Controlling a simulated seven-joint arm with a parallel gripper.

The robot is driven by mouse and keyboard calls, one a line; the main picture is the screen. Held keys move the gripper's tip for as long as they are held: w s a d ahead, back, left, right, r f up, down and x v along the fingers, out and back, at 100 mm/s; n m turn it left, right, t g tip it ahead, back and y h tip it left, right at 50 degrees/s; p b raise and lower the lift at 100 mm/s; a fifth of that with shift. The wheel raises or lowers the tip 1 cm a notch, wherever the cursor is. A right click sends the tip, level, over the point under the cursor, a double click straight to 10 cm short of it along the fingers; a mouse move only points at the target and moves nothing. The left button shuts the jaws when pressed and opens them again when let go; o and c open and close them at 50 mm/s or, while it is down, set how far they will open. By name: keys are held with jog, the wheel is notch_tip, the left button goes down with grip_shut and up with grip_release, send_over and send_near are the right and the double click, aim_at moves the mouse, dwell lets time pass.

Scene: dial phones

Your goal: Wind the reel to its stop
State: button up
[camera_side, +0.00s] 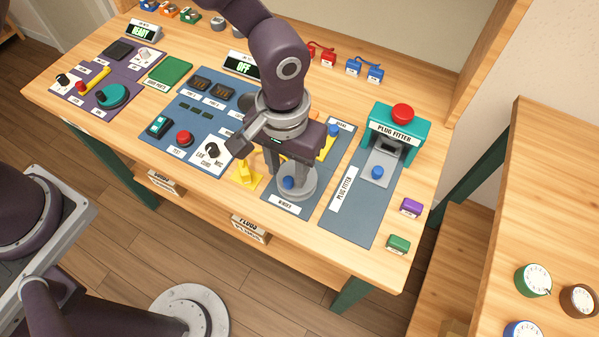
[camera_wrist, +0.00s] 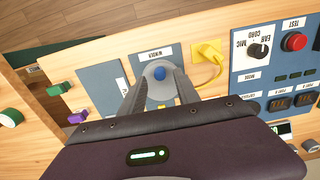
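The reel is a pale grey disc (camera_side: 304,191) with a blue knob (camera_side: 288,183), on the blue winder panel. It also shows in the wrist view as a grey disc (camera_wrist: 159,86) with the blue knob (camera_wrist: 159,73). My gripper (camera_side: 288,168) is over the reel, pointing down. In the wrist view its two fingers (camera_wrist: 160,83) stand apart, one on each side of the knob, with gaps visible; they look open and empty. Whether the fingertips touch the disc I cannot tell. The arm hides part of the panel behind the reel.
A yellow plug (camera_side: 244,173) with a cord sits just left of the reel. The teal plug fitter (camera_side: 398,127) with a red button stands to the right. A control panel with a red button (camera_side: 184,138) lies left. Purple (camera_side: 411,208) and green (camera_side: 398,244) blocks lie near the right edge.

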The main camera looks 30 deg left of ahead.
aim_at(288, 180)
jog(key=shift+f, duration=1.65)
jog(key=shift+r, duration=0.15)
jog(key=shift+c, duration=0.5)
